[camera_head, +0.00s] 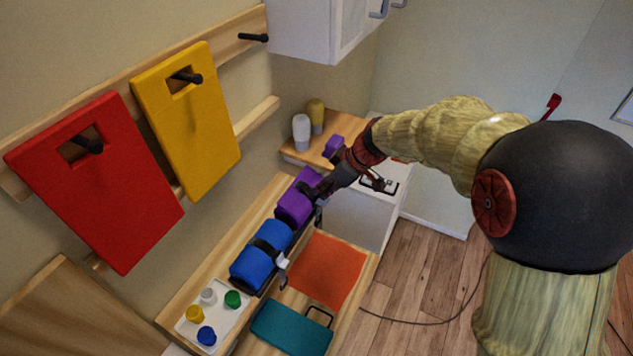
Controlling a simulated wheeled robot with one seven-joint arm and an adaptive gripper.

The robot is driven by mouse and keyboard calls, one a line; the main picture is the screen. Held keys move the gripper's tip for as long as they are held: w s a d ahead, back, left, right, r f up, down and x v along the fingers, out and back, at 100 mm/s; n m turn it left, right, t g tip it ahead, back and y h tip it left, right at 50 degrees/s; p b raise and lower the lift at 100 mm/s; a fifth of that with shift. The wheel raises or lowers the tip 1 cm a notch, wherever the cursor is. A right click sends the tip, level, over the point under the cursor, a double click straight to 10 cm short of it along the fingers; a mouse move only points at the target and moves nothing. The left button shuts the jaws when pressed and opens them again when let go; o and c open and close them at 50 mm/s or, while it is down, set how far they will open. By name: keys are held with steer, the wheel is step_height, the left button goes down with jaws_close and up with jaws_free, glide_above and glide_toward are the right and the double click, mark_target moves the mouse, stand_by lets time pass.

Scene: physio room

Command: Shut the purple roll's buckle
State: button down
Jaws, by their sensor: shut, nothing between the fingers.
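The purple roll (293,208) lies on the wooden shelf, just beyond the blue roll (255,264). My gripper (312,191) reaches in from the right, with its dark fingers at the roll's upper right side. The fingers are shut and hold nothing. I cannot tell whether they touch the roll. They cover part of its strap and buckle, so I cannot tell whether the buckle is open or shut. A dark strap crosses the blue roll, and a grey buckle piece hangs at its front.
A white tray (222,333) with several coloured jars stands at the shelf's near end. Orange (328,268) and teal (290,328) pieces lie on a lower surface. Red (108,200) and yellow (202,135) boards hang on the wall. Two bottles (301,132) and a small purple item (333,146) stand behind.

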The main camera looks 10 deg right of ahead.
steer(key=shift+f+b, duration=0.2)
steer(key=shift+b, duration=0.15)
steer(key=shift+d+f+b, duration=0.1)
steer(key=shift+b, duration=0.65)
steer(key=shift+s, duration=0.15)
steer(key=shift+b, duration=0.4)
